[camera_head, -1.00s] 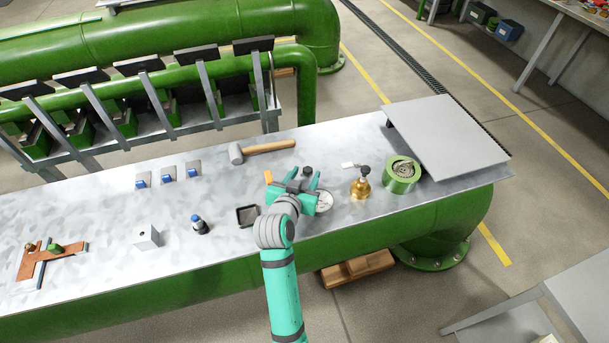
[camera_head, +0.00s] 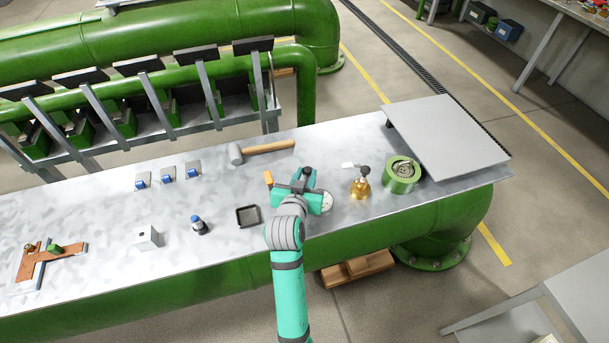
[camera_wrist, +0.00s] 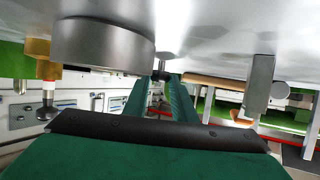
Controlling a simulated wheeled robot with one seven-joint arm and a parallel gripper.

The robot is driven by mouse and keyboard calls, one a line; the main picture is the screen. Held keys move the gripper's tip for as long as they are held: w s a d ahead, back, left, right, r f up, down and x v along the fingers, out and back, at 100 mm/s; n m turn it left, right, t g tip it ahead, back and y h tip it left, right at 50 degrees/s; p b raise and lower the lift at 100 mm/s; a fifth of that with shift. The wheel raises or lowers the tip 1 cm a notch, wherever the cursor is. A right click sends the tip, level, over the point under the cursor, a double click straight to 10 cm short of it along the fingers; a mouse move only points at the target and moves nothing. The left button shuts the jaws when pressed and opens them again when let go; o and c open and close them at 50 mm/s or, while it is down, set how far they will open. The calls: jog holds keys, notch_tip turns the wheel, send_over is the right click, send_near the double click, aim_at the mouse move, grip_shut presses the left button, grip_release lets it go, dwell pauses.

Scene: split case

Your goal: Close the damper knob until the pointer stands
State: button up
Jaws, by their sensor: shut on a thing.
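A small black knob (camera_head: 307,171), which I take to be the damper knob, stands on the metal bench top. My gripper (camera_head: 308,177) reaches over the bench from the front, and its green fingers are closed around the knob. In the wrist view the fingers (camera_wrist: 165,95) converge on a small dark part beneath the bright bench surface, which appears upside down. The fingers hide most of the knob. A pointer or scale cannot be made out. A pale round dial (camera_head: 327,202) sits just right of my gripper, partly covered by it.
A small orange piece (camera_head: 268,178) stands close left of my gripper. A mallet (camera_head: 262,149) lies behind. A brass bell-shaped thing (camera_head: 360,184) and green round housing (camera_head: 402,175) stand right; a black tray (camera_head: 248,215) lies left. A grey cylinder (camera_wrist: 103,45) is near the fingers.

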jog(key=n+y, duration=0.1)
jog(key=d+n+y, duration=0.1)
jog(key=y, duration=0.1)
jog(key=n+y, duration=0.2)
jog(key=shift+d, duration=0.25)
jog(key=n+g+y, duration=0.1)
jog(key=n+y, duration=0.2)
jog(key=d+n+g+y, duration=0.1)
jog(key=n+y, duration=0.1)
jog(key=shift+w+g, duration=0.3)
jog(key=shift+w, duration=0.05)
jog(key=shift+d+n+y, duration=0.1)
jog(key=shift+n+y, duration=0.2)
jog(key=shift+s+f, duration=0.1)
jog(key=shift+g, duration=0.3)
jog(key=o, duration=1)
jog(key=shift+o, duration=0.2)
